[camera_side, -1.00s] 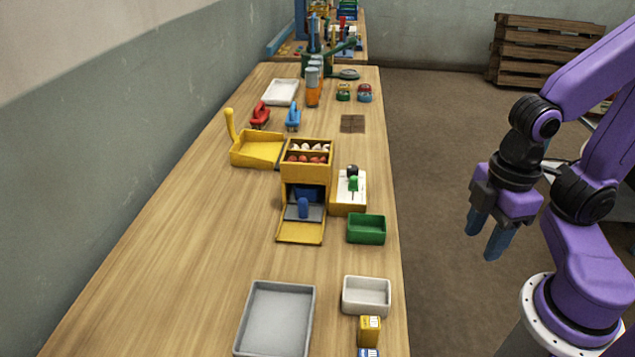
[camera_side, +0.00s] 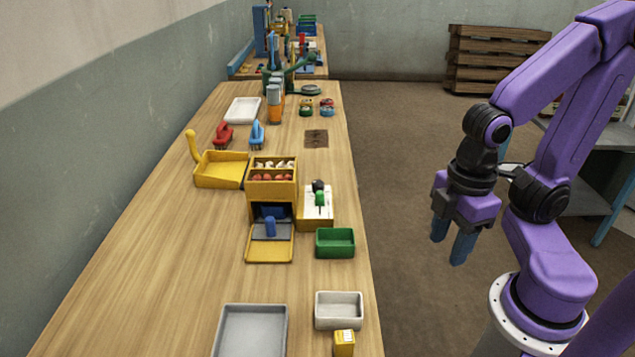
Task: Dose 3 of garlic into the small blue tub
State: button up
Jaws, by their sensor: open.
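A yellow dispenser (camera_side: 273,187) stands on the table. Its top holds white garlic-like pieces (camera_side: 272,165) at the back and red pieces (camera_side: 270,177) in front. My gripper (camera_side: 451,249) is open and empty, pointing down, off the table's right edge and apart from everything.
A green tray (camera_side: 335,242), a white tray (camera_side: 339,310), a small yellow box (camera_side: 344,343) and a grey tray (camera_side: 250,331) stand nearer the camera. Red (camera_side: 223,135) and blue (camera_side: 257,135) tools lie behind. The table's left side is clear.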

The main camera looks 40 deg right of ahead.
jog(key=shift+o, duration=1)
jog(key=w+a+r+n, duration=0.3)
jog(key=w+a, duration=0.1)
jog(key=w, duration=0.6)
notch_tip(320, 180, up, 4)
jog(key=n, duration=0.9)
send_over(318, 182)
notch_tip(318, 182, down, 17)
jog(key=shift+f, duration=0.1)
jog(key=c, duration=1)
